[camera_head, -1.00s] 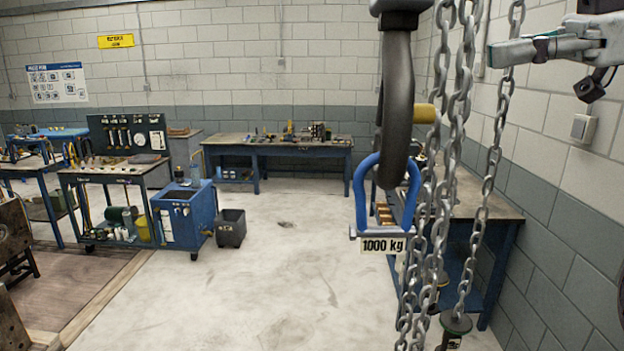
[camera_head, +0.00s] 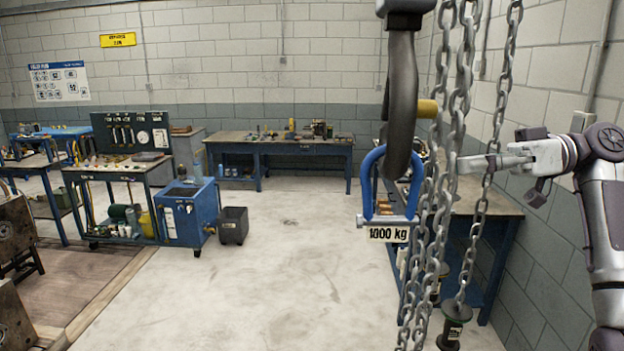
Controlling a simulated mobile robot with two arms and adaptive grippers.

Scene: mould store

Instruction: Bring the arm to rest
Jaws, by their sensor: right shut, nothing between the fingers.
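My right gripper (camera_head: 478,163) is at the right of the head view, its arm bent up from the lower right. Its fingers are together and empty, pointing left. The fingertips lie close to the hanging chains in the picture; I cannot tell whether they touch. A large dark hook (camera_head: 401,95) hangs in front, with a blue shackle (camera_head: 376,190) on it. A label (camera_head: 388,234) reading 1000 kg sits at the shackle's bottom. My left gripper is not in view.
Steel chains (camera_head: 455,130) hang down beside the hook. A blue workbench (camera_head: 487,207) stands behind them along the right wall. Another bench (camera_head: 280,147) stands at the back wall. A tool cart (camera_head: 118,171) and a blue bin unit (camera_head: 187,212) stand left. The middle floor is clear.

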